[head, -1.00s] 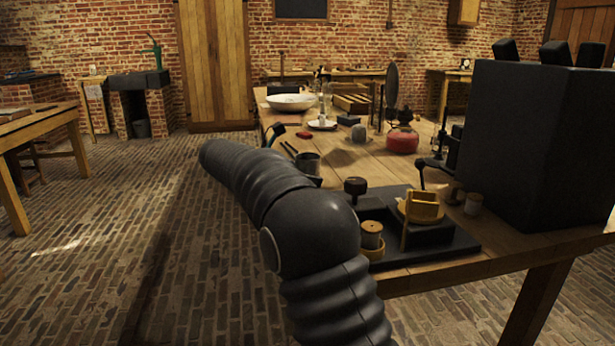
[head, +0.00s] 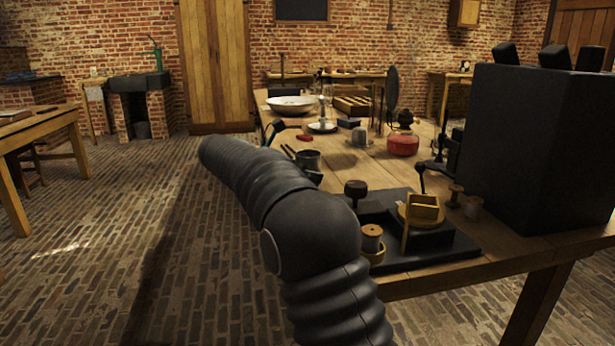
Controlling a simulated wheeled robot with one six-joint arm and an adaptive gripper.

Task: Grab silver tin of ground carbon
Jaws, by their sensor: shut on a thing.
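A small grey metal tin (head: 309,158), taken to be the silver tin of ground carbon, is at the left edge of the long wooden table, just beyond my arm. Its lower part is partly hidden by my dark ribbed arm. The dark fingers of my gripper (head: 291,152) show only in small part at the left side of the tin and are shut on it. The rest of my gripper is hidden behind the arm. I cannot tell whether the tin touches the table.
A black base (head: 440,257) with spools and a yellow frame stands at the near end of the table (head: 350,178). A large black box (head: 540,150) is at the right. A red lamp (head: 403,145), a grey lump (head: 359,136) and a white bowl (head: 292,104) stand farther back.

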